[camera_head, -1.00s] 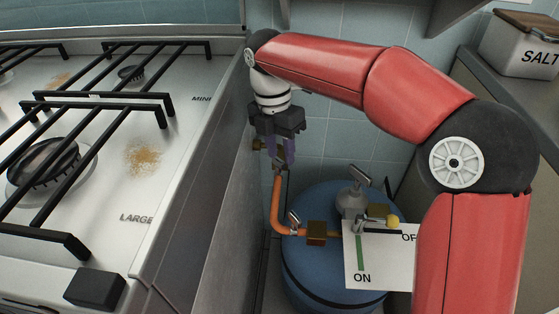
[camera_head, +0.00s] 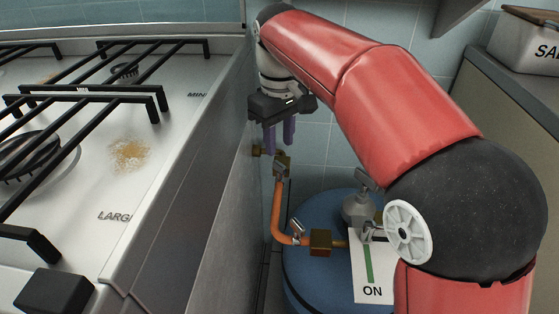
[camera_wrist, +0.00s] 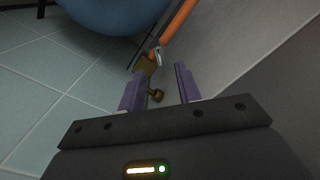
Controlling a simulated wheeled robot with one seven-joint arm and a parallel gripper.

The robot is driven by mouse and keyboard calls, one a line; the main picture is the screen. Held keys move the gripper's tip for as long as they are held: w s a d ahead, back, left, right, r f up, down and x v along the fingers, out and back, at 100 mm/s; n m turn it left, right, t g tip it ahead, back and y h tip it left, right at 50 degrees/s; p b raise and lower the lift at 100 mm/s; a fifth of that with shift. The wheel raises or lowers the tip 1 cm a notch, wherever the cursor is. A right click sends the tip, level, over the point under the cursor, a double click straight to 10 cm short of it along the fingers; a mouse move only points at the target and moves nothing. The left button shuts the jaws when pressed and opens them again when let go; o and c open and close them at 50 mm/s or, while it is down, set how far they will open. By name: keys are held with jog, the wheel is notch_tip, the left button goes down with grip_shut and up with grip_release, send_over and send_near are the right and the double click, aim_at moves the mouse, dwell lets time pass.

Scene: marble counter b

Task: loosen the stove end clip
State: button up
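An orange hose (camera_head: 277,205) runs from a brass fitting beside the stove down to a brass block (camera_head: 320,241) at the blue cylinder. The stove end clip (camera_head: 280,169) is a small silver clip at the hose's upper end, by the brass fitting (camera_head: 282,158). In the wrist view the clip (camera_wrist: 157,56) shows beyond the fingertips. How tight it is cannot be told. My gripper (camera_head: 279,143) has two purple fingers, parted and empty, just above the clip in the head view. In the wrist view my gripper (camera_wrist: 160,82) is open, with a brass knob between the fingers.
The stove (camera_head: 165,190) with black grates stands left, its side wall close to my gripper. The blue gas cylinder (camera_head: 315,275) stands below, with a grey regulator (camera_head: 361,208) and an ON sign (camera_head: 372,275). A counter with a salt box (camera_head: 530,42) is right.

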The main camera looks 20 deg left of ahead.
aim_at(279, 164)
notch_tip(279, 164, down, 6)
jog(key=shift+r+b, duration=0.2)
jog(key=shift+b, duration=0.3)
grip_shut()
